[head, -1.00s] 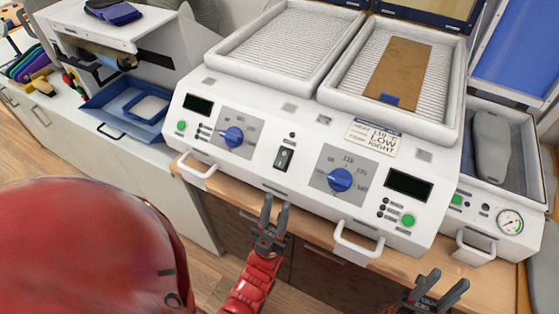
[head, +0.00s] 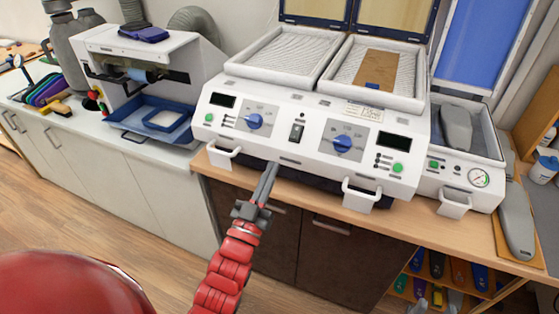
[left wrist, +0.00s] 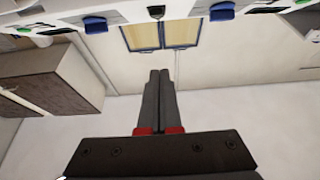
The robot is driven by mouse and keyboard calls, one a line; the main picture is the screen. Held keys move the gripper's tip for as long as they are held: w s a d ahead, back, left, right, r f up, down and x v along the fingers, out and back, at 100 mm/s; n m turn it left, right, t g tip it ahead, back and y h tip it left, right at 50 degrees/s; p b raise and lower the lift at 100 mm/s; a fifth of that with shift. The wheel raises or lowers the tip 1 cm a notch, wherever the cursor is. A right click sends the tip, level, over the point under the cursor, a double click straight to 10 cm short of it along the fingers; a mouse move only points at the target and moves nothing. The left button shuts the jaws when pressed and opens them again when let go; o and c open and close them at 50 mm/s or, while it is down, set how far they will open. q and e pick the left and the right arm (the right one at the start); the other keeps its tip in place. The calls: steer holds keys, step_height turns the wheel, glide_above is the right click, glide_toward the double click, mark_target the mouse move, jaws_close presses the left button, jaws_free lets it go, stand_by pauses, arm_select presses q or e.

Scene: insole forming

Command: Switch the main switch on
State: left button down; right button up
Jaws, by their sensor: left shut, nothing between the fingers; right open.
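The main switch (head: 297,132) is a small black rocker on the white front panel of the heating machine (head: 270,142), between two blue knobs. It also shows as a dark piece at the top of the left wrist view (left wrist: 156,12). My left gripper (head: 271,166) is shut and empty, its long dark fingers pointing up at the panel from below and left of the switch. The fingers (left wrist: 160,72) look closed together in the left wrist view, apart from the switch there.
Blue knobs (head: 255,121) and (head: 342,143) sit on either side of the switch. White handles (head: 222,155) and (head: 360,196) stick out below the panel. A smaller machine with a gauge (head: 478,177) stands to the right. The wooden counter edge (head: 300,183) runs below.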

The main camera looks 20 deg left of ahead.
mark_target(290, 145)
arm_select(q)
steer(key=shift+s+f+g, duration=0.15)
steer(key=shift+f+g, duration=0.15)
steer(key=shift+f, duration=0.05)
steer(key=x, duration=0.3)
steer(key=f+p+x, duration=0.1)
steer(key=x, duration=0.3)
steer(key=w+f+p+x, duration=0.1)
steer(key=x, duration=0.2)
steer(key=shift+w+d, duration=0.1)
steer(key=shift+w, duration=0.25)
steer(key=shift+w+f+p, duration=0.35)
steer(key=shift+f, duration=0.3)
